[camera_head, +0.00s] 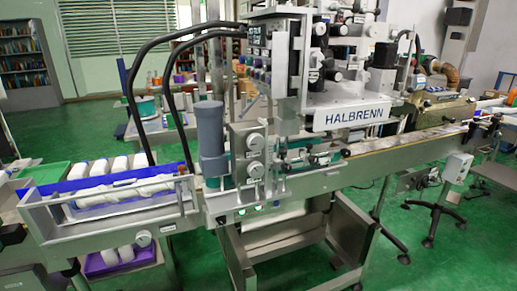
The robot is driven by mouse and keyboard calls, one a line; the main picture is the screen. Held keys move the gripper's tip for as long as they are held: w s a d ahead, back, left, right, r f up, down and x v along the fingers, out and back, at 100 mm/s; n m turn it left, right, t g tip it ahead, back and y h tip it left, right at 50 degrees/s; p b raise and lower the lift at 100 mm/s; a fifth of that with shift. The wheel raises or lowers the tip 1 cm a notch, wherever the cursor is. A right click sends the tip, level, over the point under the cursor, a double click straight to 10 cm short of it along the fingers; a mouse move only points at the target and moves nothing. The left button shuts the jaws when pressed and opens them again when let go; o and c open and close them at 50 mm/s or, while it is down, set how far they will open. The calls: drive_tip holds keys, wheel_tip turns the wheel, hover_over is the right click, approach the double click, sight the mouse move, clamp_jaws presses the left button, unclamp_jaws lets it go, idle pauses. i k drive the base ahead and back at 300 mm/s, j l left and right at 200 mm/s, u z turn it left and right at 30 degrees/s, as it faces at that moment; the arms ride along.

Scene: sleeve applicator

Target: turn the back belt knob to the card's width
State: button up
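The machine marked HALBRENN (353,117) stands across the middle of the view with a long metal conveyor (400,152) running through it. An upright grey panel left of centre carries two round pale knobs, an upper knob (255,142) and a lower knob (254,169). Another round knob (143,238) sits on the front of the infeed at lower left. Small black knobs (345,153) line the conveyor's guide rails. I cannot tell which one is the back belt knob, and labels are too small to read. I cannot make out a card. My gripper does not show.
White bottles (118,165) stand or lie in the blue-lined infeed at left. A grey cylinder (211,140) rises beside the knob panel. A purple crate (118,262) sits below the infeed. A stool base (428,240) stands at right. Green floor (465,265) is clear at lower right.

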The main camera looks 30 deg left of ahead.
sight(255, 141)
drive_tip(key=u, duration=0.4)
drive_tip(key=k+j+u, duration=0.1)
drive_tip(key=u, duration=0.7)
drive_tip(key=k+j+u, duration=0.1)
drive_tip(key=u, duration=0.3)
